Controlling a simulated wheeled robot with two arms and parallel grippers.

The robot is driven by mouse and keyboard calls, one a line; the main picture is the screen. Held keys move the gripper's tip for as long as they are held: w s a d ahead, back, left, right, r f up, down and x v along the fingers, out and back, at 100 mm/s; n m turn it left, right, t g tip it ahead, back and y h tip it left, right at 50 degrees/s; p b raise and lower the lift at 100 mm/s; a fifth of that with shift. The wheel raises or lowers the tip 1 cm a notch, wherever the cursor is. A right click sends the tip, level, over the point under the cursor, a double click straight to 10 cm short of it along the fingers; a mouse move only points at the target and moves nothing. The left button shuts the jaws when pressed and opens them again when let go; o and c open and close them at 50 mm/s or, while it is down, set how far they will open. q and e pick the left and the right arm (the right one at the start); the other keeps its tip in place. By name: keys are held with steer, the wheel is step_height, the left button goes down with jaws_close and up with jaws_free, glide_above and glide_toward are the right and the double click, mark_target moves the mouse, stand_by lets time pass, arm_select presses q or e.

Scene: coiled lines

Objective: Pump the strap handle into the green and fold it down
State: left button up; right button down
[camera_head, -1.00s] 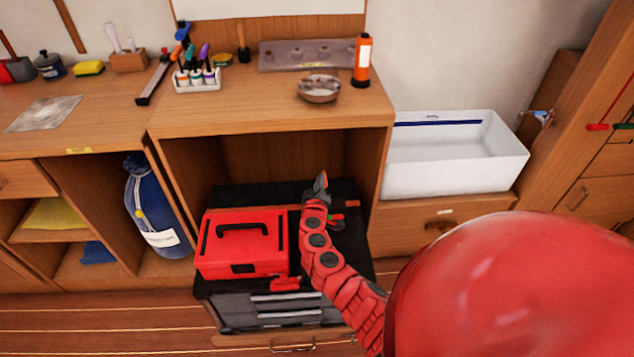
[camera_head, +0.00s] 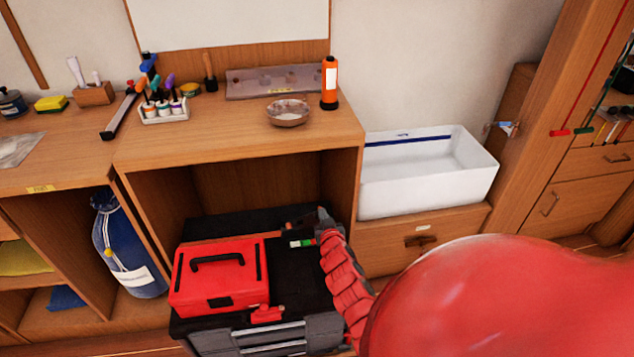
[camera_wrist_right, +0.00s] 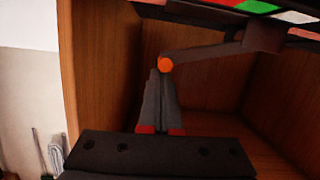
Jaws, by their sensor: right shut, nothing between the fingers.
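The strap handle (camera_wrist_right: 212,51) is a dark lever in the right wrist view, with an orange knob (camera_wrist_right: 166,64) at its left end. Its right end meets a dark bracket beneath the gauge strip (camera_wrist_right: 257,6), which has green, white and red patches. The strip also shows on the black chest top in the head view (camera_head: 301,243). My right gripper (camera_head: 324,216) is shut and empty. In the right wrist view its fingertips (camera_wrist_right: 159,76) are just under the knob; whether they touch it I cannot tell. My left gripper is out of view.
A red toolbox (camera_head: 218,282) sits left of the gauge on the black chest (camera_head: 262,340). The wooden cubby's right wall (camera_head: 343,187) stands close to my right gripper. A white bin (camera_head: 425,185) is to the right.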

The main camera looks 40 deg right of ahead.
steer(key=shift+s+d+f, duration=0.15)
steer(key=shift+d+f, duration=0.05)
steer(key=shift+f, duration=0.2)
steer(key=shift+s+d+f, duration=0.1)
steer(key=shift+d+f, duration=0.05)
steer(key=shift+f, duration=0.25)
